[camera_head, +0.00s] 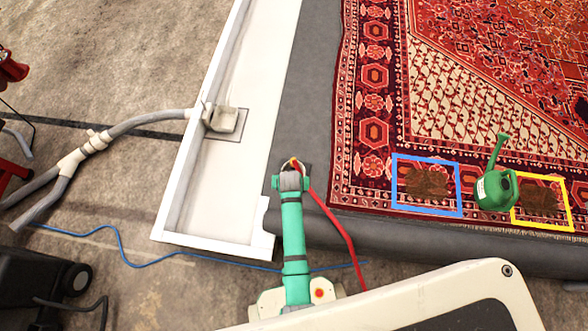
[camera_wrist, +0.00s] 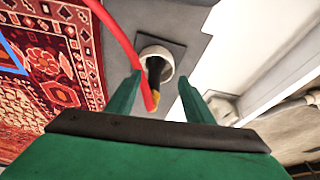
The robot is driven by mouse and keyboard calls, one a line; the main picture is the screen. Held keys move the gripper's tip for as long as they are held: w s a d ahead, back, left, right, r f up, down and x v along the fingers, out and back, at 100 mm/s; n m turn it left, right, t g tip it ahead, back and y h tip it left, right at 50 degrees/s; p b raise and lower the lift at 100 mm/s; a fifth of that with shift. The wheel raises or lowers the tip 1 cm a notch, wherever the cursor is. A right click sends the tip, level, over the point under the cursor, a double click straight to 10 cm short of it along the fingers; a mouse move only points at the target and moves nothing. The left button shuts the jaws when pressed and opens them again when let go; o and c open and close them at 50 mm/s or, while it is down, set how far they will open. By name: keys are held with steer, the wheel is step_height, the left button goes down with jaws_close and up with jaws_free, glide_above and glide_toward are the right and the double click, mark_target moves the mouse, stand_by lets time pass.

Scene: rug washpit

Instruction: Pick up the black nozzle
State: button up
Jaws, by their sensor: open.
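The black nozzle (camera_wrist: 154,70) stands in a pale round holder (camera_wrist: 165,56) on a grey plate. A yellow fitting (camera_wrist: 155,98) at its near end meets a red hose. My gripper (camera_wrist: 158,82) is open, with one green finger on each side of the nozzle; I cannot tell whether either touches it. In the head view my gripper (camera_head: 291,178) is over the grey strip beside the white trough, and it hides most of the nozzle. Only the yellow fitting (camera_head: 294,161) and part of the holder rim show beyond it.
The red hose (camera_head: 338,232) runs down beside my arm. A white trough (camera_head: 215,190) lies to the left. A patterned rug (camera_head: 372,130) is at right, with blue (camera_head: 398,180) and yellow (camera_head: 514,205) frames and a green watering can (camera_head: 494,188) on it.

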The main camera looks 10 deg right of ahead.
step_height(320, 180, up, 3)
steer(key=g, duration=0.2)
glide_above(293, 160)
steer(key=s+a, duration=0.2)
steer(key=s, duration=0.1)
steer(key=w+r, duration=0.1)
steer(key=d+r+m+g, duration=0.1)
steer(key=w+d+r+g+y, duration=0.1)
steer(key=shift+w+r, duration=0.35)
steer(key=shift+w+a+f, duration=0.1)
steer(key=shift+w+f, duration=0.05)
steer(key=shift+f, duration=2.6)
steer(key=f, duration=0.4)
steer(key=shift+w+d, duration=0.1)
steer(key=shift+d, duration=0.1)
steer(key=shift+a+f, duration=0.15)
steer(key=shift+f, duration=0.35)
steer(key=shift+d, duration=0.25)
steer(key=shift+c, duration=1)
steer(key=shift+a, duration=0.1)
steer(key=c, duration=0.9)
